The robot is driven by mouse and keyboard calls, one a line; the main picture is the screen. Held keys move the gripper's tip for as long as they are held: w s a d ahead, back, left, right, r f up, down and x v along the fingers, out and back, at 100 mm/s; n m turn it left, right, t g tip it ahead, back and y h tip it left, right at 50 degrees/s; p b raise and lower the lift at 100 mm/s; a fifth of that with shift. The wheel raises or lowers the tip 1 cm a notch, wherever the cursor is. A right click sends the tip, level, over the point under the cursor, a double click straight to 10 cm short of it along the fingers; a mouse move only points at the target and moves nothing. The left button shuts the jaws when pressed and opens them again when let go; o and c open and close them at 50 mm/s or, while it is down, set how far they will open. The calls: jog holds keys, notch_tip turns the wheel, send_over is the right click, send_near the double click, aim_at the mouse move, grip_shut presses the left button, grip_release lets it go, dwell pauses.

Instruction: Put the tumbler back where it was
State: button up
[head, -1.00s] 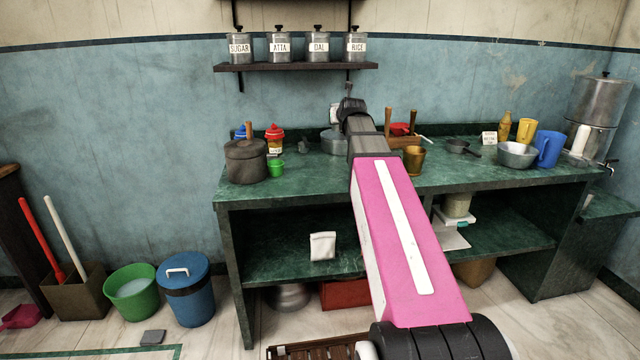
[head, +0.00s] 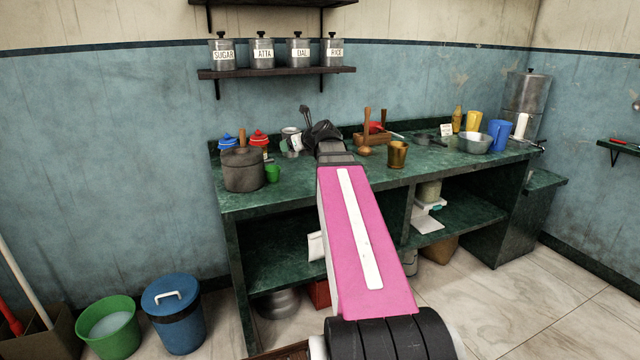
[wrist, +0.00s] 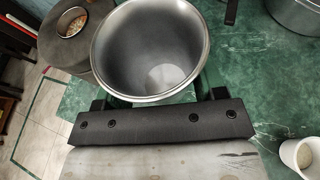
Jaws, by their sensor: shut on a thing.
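The steel tumbler (wrist: 150,55) is in my gripper (wrist: 158,98) in the wrist view. Its wide mouth faces the camera and it looks empty inside. The fingers are mostly hidden behind it and the dark gripper body. I cannot tell whether the tumbler's base touches the counter.
A white cup (wrist: 300,155) shows in the wrist view. The shelf with canisters (head: 277,72) is above.

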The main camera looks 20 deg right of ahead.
jog(key=s+n+g+y, duration=0.3)
jog(key=s+n+y, duration=0.2)
jog(key=s, duration=0.3)
jog(key=w+d+f, duration=0.1)
jog(key=d+f, duration=0.1)
jog(key=d, duration=0.1)
jog(key=w+d+f, duration=0.2)
jog(key=d, duration=0.2)
jog(key=w+d+f, duration=0.2)
jog(key=d, duration=0.1)
jog(key=shift+d+f, duration=0.15)
jog(key=shift+d, duration=0.05)
jog(key=shift+f, duration=2)
jog(key=o, duration=1)
jog(key=shift+f, duration=0.1)
jog(key=shift+c, duration=0.2)
jog(key=v, duration=1.2)
jog(key=shift+r, duration=0.4)
